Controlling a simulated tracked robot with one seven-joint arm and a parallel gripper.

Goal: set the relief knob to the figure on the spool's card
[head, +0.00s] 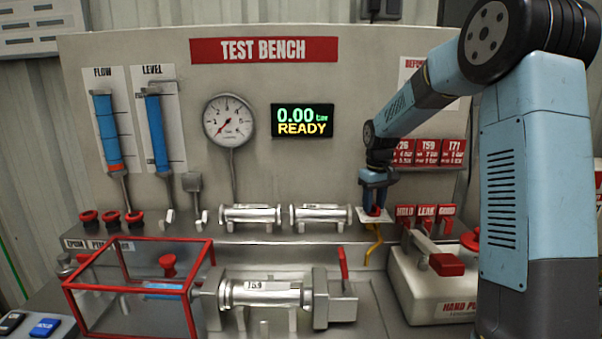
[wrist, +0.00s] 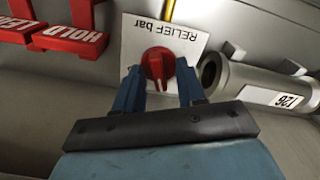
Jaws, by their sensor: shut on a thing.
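My gripper (head: 375,204) reaches down at the ledge's right part. In the wrist view its blue fingers (wrist: 160,86) are shut on the red relief knob (wrist: 158,64), one on each side. The knob sits on a white plate marked "RELIEF bar" (wrist: 186,38); the plate also shows in the head view (head: 362,215). I cannot read a scale or the knob's setting. A spool labelled T59 (head: 265,293) is held in the bench fixture. Red cards hang behind my arm; the middle one reads T59 (head: 427,152), its small figures unreadable.
The display (head: 302,120) reads 0.00 and READY. The dial gauge (head: 228,120) is beside it. Two more spools lie on the ledge (head: 250,215) (head: 320,214). A red-framed clear guard (head: 140,290) is front left. The hand pump (head: 440,285) and red tags (head: 426,211) are right.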

